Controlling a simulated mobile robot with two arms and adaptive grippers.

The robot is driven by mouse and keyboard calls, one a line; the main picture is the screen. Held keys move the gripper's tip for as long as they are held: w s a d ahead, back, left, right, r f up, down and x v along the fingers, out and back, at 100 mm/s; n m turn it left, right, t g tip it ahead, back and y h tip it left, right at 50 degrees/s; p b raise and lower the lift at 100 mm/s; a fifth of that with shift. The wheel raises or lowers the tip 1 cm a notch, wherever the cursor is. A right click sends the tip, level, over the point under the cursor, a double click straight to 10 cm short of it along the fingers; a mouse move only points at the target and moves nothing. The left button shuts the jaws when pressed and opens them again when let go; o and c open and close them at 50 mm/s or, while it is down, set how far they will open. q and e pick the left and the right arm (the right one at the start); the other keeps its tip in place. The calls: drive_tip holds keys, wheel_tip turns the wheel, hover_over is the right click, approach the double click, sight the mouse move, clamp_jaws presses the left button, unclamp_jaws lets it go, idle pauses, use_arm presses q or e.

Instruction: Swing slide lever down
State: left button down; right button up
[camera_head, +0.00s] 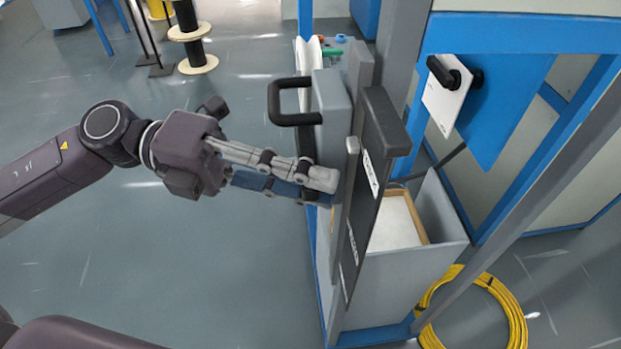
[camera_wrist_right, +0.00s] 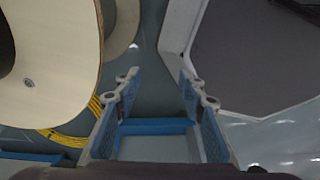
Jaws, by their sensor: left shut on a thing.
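My left gripper (camera_head: 324,190) reaches in from the left in the head view. Its fingers are closed at the left edge of the upright machine panel, on what appears to be the slide lever. The gripped part is hidden by the fingers. A tall dark slide panel (camera_head: 371,175) with white labels stands just right of the fingertips. A black D-shaped handle (camera_head: 290,100) sticks out to the left above the gripper, apart from it. My right gripper (camera_wrist_right: 157,88) shows only in the right wrist view, with its fingers apart and nothing between them.
A grey bin (camera_head: 447,262) with a wooden-framed tray is right of the panel. A coiled yellow cable (camera_head: 507,298) lies on the floor. A black knob on a white plate (camera_head: 446,105) is at the upper right. A pale wooden disc (camera_wrist_right: 45,65) fills the right wrist view's left.

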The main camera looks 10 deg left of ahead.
use_arm(q)
drive_tip(key=shift+w+f+m+y+b, duration=0.1)
drive_tip(key=shift+f+m+y+b, duration=0.2)
drive_tip(key=shift+f+m+b, duration=0.3)
drive_tip(key=c, duration=1.7)
unclamp_jaws()
drive_tip(key=shift+r, duration=0.2)
drive_tip(key=shift+w+a+r, duration=0.15)
drive_tip(key=shift+a+r, duration=0.05)
drive_tip(key=shift+a, duration=1.8)
drive_tip(key=shift+w+a+r, duration=0.1)
drive_tip(key=shift+a+r, duration=0.15)
drive_tip(key=shift+a, duration=1.8)
drive_tip(key=shift+w+a+r, duration=0.15)
drive_tip(key=shift+a+r, duration=0.05)
drive_tip(key=shift+a, duration=1.8)
